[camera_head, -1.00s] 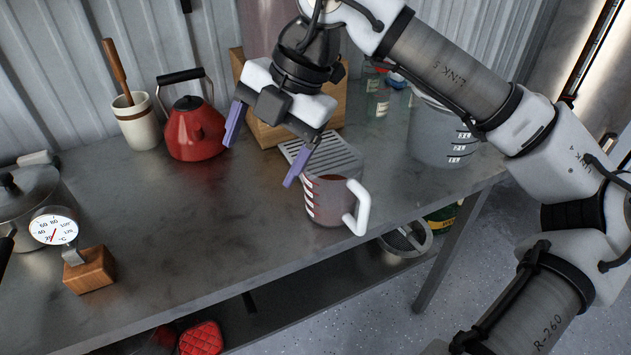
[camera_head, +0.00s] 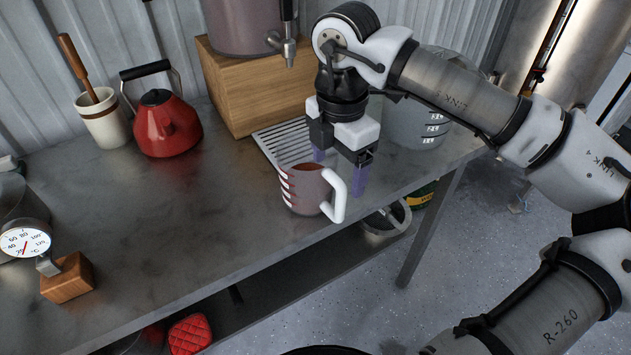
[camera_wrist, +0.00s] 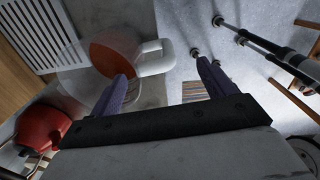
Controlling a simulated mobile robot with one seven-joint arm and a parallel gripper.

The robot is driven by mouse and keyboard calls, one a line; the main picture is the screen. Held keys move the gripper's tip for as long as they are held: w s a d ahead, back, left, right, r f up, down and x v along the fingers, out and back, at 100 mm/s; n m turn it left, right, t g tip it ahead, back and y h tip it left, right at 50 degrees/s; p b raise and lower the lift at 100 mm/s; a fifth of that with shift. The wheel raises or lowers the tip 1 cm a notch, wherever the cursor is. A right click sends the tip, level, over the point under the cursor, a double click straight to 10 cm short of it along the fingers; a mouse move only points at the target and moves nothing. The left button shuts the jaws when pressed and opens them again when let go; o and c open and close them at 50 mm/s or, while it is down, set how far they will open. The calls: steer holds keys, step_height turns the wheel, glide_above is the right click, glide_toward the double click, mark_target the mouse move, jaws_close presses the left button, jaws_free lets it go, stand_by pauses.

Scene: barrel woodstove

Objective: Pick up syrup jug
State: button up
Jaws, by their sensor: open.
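The syrup jug (camera_head: 300,196) is a clear measuring jug with red-brown contents, markings and a white handle. It stands upright near the table's front edge, its handle pointing right. In the wrist view the jug (camera_wrist: 80,80) is at upper left, its white handle (camera_wrist: 158,62) reaching between the finger directions. My gripper (camera_head: 340,170) is open, with purple fingers pointing down, just behind and right of the jug. In the head view one finger is partly hidden behind the jug's rim and the other is right of the handle. In the wrist view my fingertips (camera_wrist: 162,72) are apart; contact cannot be told.
A slatted drip tray (camera_head: 281,142) lies behind the jug, below a wooden box (camera_head: 250,90) carrying a tapped vessel (camera_head: 245,25). A grey bucket (camera_head: 418,125) stands to the right. A red kettle (camera_head: 167,125) stands at left. The table's middle-left is clear.

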mark_target(334, 175)
steer(key=f, duration=0.1)
steer(key=f+p, duration=0.1)
steer(key=f, duration=0.1)
steer(key=f+p, duration=0.1)
steer(key=shift+w+a+f, duration=0.2)
steer(key=shift+w+f, duration=0.1)
steer(key=shift+f, duration=0.1)
steer(key=c, duration=1.6)
steer(key=shift+c, duration=0.9)
steer(key=shift+r, duration=0.2)
